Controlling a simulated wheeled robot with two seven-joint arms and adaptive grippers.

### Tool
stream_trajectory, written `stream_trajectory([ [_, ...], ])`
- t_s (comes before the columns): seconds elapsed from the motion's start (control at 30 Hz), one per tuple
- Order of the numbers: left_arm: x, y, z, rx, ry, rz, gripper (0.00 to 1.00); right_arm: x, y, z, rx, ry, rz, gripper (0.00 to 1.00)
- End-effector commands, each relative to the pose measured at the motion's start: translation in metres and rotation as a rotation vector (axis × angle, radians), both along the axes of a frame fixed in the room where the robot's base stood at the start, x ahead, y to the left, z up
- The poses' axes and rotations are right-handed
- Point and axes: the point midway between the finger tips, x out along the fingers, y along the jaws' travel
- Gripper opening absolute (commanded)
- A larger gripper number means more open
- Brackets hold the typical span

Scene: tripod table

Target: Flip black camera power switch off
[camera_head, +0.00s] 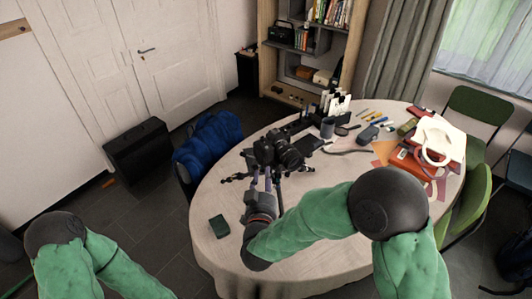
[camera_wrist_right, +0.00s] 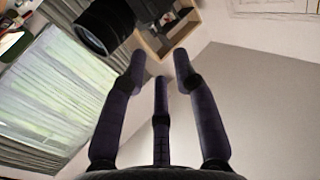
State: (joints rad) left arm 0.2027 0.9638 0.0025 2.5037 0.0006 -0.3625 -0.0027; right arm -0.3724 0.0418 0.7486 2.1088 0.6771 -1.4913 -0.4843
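The black camera (camera_head: 278,150) stands on a small tripod on the round table, its lens facing right. In the right wrist view the camera (camera_wrist_right: 112,22) is at the upper left, lens showing, just beyond the fingertips. My right gripper (camera_head: 264,174) is at the near side of the camera, fingers pointing at its lower part. In the wrist view the right gripper (camera_wrist_right: 160,62) has its three fingers spread, with nothing between them. I cannot tell whether a finger touches the camera. The power switch is too small to make out. My left arm shows at the lower left, its gripper out of view.
The table (camera_head: 215,190) has a dark green box (camera_head: 219,226) at its near left. Several small items, a dark mug (camera_head: 327,128) and a white bag (camera_head: 440,138) fill the far and right sides. A chair with blue cloth (camera_head: 207,143) stands at the left.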

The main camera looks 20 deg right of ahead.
Motion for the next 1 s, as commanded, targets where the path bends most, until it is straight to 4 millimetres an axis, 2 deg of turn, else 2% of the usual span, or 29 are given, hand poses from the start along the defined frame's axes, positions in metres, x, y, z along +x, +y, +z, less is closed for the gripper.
stream_trajectory([
  [0.3,0.0,0.0,-0.007,0.0,0.0,0.0,0.4,0.054,-0.02,-0.001,0.001,0.0,-0.003,0.29],
  [0.5,0.0,0.0,-0.01,0.0,-0.001,0.0,0.4,0.077,-0.027,-0.001,0.002,-0.001,-0.001,0.29],
  [0.7,0.0,0.0,-0.01,0.0,-0.001,0.0,0.4,0.086,-0.03,0.0,0.001,0.0,0.0,0.29],
  [0.93,0.0,0.0,-0.01,0.0,-0.001,0.0,0.4,0.086,-0.03,0.0,0.001,0.0,0.0,0.29],
  [0.97,0.0,0.0,-0.01,0.0,-0.001,0.0,0.4,0.086,-0.03,0.0,0.001,0.0,0.0,0.27],
  [1.0,0.0,0.0,-0.01,0.0,-0.001,0.0,0.4,0.086,-0.029,0.0,0.001,0.0,0.0,0.15],
])
